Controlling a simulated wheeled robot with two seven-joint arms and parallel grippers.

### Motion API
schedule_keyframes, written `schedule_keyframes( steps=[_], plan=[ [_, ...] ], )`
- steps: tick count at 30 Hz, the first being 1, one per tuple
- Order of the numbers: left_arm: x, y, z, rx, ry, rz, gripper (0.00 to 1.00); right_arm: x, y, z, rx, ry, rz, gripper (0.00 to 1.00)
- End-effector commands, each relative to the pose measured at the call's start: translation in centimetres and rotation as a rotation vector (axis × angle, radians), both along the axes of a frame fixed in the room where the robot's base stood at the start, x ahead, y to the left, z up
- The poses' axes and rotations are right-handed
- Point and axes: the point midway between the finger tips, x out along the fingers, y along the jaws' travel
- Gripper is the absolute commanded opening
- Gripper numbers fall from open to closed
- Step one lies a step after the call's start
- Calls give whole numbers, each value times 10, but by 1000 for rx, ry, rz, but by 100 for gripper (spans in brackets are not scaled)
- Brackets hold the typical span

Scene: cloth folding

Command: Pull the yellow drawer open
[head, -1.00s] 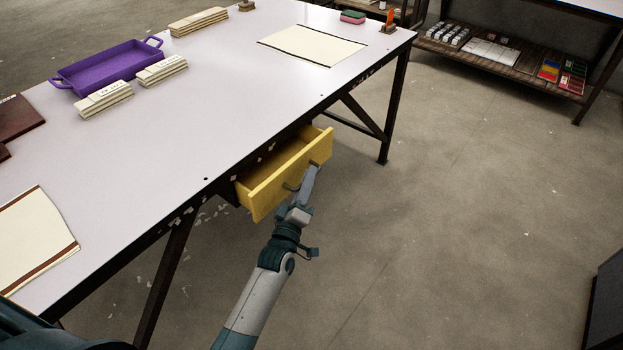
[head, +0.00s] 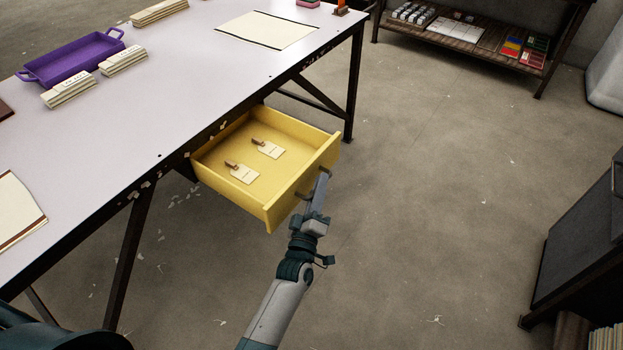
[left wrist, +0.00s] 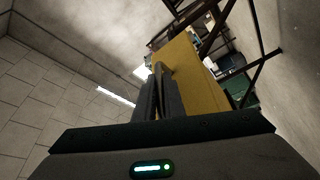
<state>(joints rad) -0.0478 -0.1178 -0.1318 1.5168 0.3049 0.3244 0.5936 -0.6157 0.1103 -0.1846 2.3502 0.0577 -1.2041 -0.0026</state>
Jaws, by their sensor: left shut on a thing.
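The yellow drawer (head: 228,186) stands well out from under the white table (head: 160,100) in the head view. Two tag-like pieces, an upper one (head: 270,151) and a lower one (head: 244,174), lie flat inside it, each with a brown end. My left gripper (head: 319,184) is at the dark handle (head: 303,195) on the drawer's front and is shut on it. In the left wrist view, the fingers (left wrist: 158,95) are close together beside the yellow front (left wrist: 195,75). My right gripper does not show.
A purple tray (head: 75,58) and several pale stacks, one of them here (head: 124,61), lie on the table. A dark cabinet (head: 580,240) stands at the right. The floor (head: 430,200) between it and the drawer is clear.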

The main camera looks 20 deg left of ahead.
Motion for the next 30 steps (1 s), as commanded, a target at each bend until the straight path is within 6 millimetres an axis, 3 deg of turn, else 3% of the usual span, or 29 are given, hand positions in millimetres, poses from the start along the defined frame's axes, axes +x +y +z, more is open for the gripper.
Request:
schedule_keyframes(
  steps=[13, 14, 15, 30],
  plan=[
    [-2, -3, -1, 1, 1, 1, 0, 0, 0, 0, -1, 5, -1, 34],
    [-2, -3, -1, 1, 1, 1, 14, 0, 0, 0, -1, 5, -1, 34],
    [-2, -3, -1, 1, 1, 1, 17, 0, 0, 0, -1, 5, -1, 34],
    [-10, -3, -3, 1, 1, 0, 17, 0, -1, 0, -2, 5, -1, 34]
  ],
)
